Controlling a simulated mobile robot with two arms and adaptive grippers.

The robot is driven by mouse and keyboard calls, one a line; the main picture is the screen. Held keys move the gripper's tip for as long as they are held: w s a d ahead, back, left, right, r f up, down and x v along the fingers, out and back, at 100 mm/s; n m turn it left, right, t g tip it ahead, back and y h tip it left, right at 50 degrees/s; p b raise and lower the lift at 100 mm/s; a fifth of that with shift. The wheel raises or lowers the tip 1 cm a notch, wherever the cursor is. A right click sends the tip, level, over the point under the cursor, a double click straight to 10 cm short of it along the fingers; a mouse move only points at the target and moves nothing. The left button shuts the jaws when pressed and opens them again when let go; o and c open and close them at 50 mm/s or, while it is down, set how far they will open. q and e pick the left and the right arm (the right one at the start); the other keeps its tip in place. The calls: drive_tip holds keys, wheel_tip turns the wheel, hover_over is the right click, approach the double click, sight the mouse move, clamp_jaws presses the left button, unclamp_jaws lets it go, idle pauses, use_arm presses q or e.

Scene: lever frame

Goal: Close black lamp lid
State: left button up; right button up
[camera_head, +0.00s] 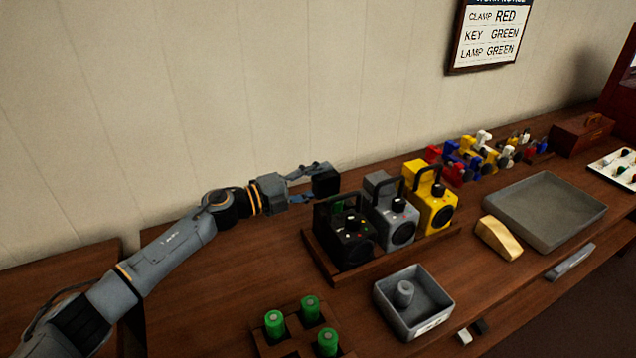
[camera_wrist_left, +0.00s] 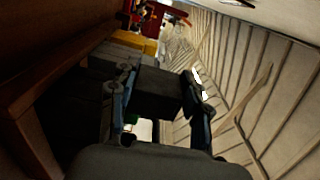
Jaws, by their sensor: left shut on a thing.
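The black lamp (camera_head: 348,238) stands at the left end of a row of three lamps, with coloured buttons on its front. Its top is open at the back, and something green (camera_head: 338,206) shows inside. My left gripper (camera_head: 322,183) is shut on a black block, the black lamp lid (camera_head: 326,182), above and behind the lamp's back left corner. In the left wrist view the dark lid (camera_wrist_left: 157,92) sits between the two fingers. Whether the lid is hinged to the lamp is hard to tell. My right gripper is not in view.
A grey lamp (camera_head: 388,212) and a yellow lamp (camera_head: 428,196) stand to the right on the same wooden tray (camera_head: 400,258). Green cylinders (camera_head: 310,308) and a grey box (camera_head: 412,300) are in front. A wall rises close behind. The bench left of the tray is clear.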

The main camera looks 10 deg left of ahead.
use_arm(q)
drive_tip(key=shift+s+d+r+m+b, duration=0.15)
drive_tip(key=shift+s+r+m, duration=0.1)
drive_tip(key=shift+m, duration=0.65)
drive_tip(key=shift+s+d+r+m+b, duration=0.1)
drive_tip(key=shift+s+m+b, duration=0.1)
drive_tip(key=shift+m, duration=0.7)
drive_tip(key=o, duration=1.2)
drive_tip(key=shift+c, duration=0.2)
drive_tip(key=v, duration=1.2)
